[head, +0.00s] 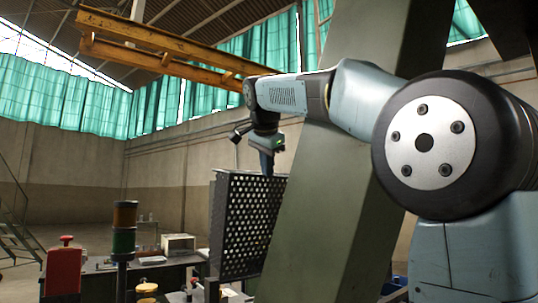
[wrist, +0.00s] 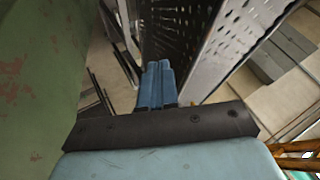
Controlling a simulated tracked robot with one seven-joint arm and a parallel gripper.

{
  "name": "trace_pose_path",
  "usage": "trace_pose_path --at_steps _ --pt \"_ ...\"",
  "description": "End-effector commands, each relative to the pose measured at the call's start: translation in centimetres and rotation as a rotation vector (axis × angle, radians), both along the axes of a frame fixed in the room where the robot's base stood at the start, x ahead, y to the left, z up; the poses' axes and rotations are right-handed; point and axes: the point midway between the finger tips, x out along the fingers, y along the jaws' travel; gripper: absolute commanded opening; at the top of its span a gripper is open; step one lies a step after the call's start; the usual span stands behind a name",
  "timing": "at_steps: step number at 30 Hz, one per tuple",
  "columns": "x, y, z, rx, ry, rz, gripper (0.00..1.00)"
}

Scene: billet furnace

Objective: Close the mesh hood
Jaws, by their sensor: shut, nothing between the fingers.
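The mesh hood (head: 248,228) is a dark perforated panel with solid sides, standing upright in the head view. Its right edge is partly hidden behind a green-grey beam. In the wrist view its perforated faces (wrist: 232,42) run up and away from the fingers. My gripper (head: 267,172) is at the hood's top edge in the head view. In the wrist view my gripper (wrist: 158,70) shows its blue fingers together and empty, close beside the hood's dark inner face. I cannot tell whether they touch it.
The thick slanted beam (head: 335,165) stands near my arm and fills the left of the wrist view. A stack light (head: 124,228), a red post (head: 64,268) and a bench with a pale box (head: 178,243) are at the lower left. A yellow crane beam (head: 165,55) hangs overhead.

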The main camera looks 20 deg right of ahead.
Motion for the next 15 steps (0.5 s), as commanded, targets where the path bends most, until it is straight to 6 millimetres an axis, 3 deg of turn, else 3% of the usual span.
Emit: trace_pose_path --at_steps 4,15 --pt "1.2 -0.4 -1.6 0.000 0.002 0.001 0.00" --pt "4.3 0.8 -0.8 -0.001 0.000 0.001 0.00"
